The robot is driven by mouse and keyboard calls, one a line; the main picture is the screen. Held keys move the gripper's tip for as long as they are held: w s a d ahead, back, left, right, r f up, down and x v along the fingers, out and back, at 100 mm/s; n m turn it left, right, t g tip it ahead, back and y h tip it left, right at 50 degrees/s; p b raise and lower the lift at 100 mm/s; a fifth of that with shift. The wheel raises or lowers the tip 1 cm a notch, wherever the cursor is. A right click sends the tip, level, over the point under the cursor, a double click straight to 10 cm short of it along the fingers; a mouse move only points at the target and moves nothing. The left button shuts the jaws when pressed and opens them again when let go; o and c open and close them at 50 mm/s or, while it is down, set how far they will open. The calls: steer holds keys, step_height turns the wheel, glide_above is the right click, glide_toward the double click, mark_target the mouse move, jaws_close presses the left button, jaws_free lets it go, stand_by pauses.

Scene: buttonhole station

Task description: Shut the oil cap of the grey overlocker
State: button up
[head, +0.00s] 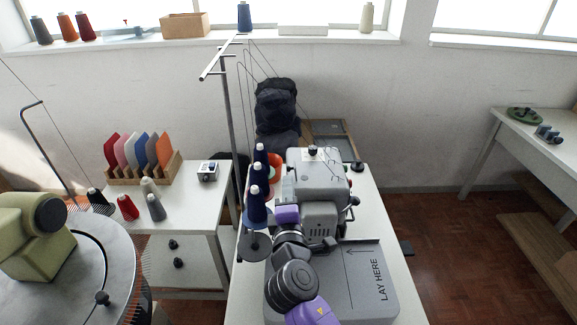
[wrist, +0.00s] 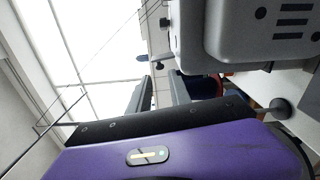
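The grey overlocker (head: 322,185) stands on the white table in the middle of the head view. A small dark knob (head: 313,151) sits on its top; I cannot tell whether this is the oil cap or whether the cap is open. In the wrist view the overlocker's grey body (wrist: 235,35) fills the upper right, with a dark knob at its left edge. My gripper (wrist: 158,95) is beside the machine, its two dark fingers apart with nothing between them. In the head view its purple body (head: 288,214) is at the machine's front left, and the fingers are hidden.
Blue thread cones (head: 256,207) and a thread stand (head: 229,120) rise close to the left of my gripper, with threads running to the machine. A grey "LAY HERE" plate (head: 345,285) lies in front. A side table (head: 190,215) with cones is at left.

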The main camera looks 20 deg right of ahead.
steer(key=x, duration=0.6)
steer(key=shift+w+d+p, duration=0.1)
steer(key=shift+w+p, duration=0.25)
steer(key=shift+w, duration=0.05)
steer(key=shift+c, duration=0.2)
jaws_close()
